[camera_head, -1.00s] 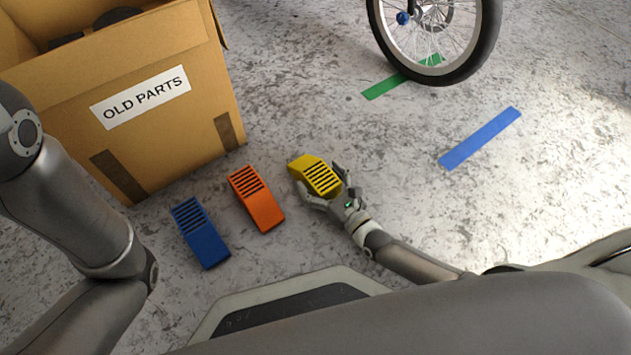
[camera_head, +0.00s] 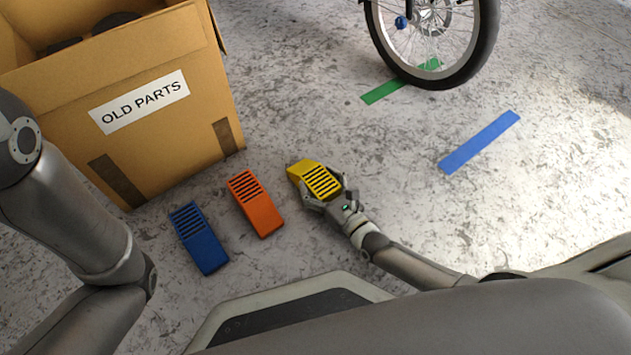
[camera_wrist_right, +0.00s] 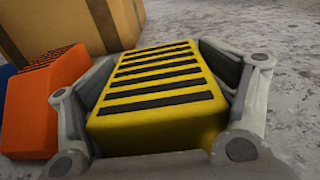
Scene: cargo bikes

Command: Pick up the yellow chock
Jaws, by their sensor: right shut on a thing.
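The yellow chock (camera_head: 312,176) with black slots lies at floor level right of the orange chock in the head view. My right gripper (camera_head: 329,194) is shut on it, with a finger on either side. In the right wrist view the yellow chock (camera_wrist_right: 160,92) fills the space between the fingers of my right gripper (camera_wrist_right: 165,95). I cannot tell whether the chock is touching the floor. My left arm comes in at the left edge of the head view, but its gripper is out of view.
An orange chock (camera_head: 258,205) and a blue chock (camera_head: 200,240) lie left of the yellow one. Behind them stands a cardboard box (camera_head: 165,140) labelled OLD PARTS. A bike wheel (camera_head: 480,60), a green strip (camera_head: 382,91) and a blue strip (camera_head: 480,141) are further back.

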